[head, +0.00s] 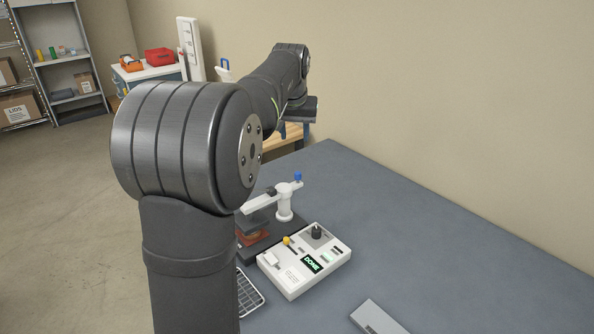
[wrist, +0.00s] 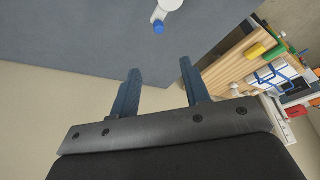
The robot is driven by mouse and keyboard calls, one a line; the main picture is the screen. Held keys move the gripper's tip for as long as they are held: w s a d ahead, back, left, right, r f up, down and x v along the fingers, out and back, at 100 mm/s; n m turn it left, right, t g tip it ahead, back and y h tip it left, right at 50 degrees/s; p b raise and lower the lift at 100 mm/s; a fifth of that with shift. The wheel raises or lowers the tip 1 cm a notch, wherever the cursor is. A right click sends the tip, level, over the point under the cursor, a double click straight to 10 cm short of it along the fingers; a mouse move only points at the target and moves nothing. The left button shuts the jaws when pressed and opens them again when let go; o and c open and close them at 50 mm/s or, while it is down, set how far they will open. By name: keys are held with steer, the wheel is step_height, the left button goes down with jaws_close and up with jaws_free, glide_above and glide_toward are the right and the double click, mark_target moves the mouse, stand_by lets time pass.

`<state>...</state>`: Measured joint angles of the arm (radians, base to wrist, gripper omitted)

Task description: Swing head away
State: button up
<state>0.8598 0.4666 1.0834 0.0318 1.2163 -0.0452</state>
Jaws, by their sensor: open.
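In the wrist view, the blue knob (wrist: 158,27) and part of the white post show at the top edge. My gripper (wrist: 161,68) has two blue fingers spread apart with nothing between them. In the head view it hangs beyond the machine, near the wall, apart from it.
A white control box (head: 305,262) with a yellow knob, a black knob and a green "DONE" display stands before the machine. A wire rack (head: 247,293) and a grey plate (head: 378,318) lie nearby. The blue-grey table (head: 440,250) is clear at right. A wooden bench (wrist: 228,62) stands behind.

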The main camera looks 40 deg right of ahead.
mark_target(298, 173)
steer(key=x, duration=1.7)
steer(key=shift+d+f, duration=0.1)
steer(key=shift+f, duration=0.1)
steer(key=shift+s, duration=0.1)
jaws_close()
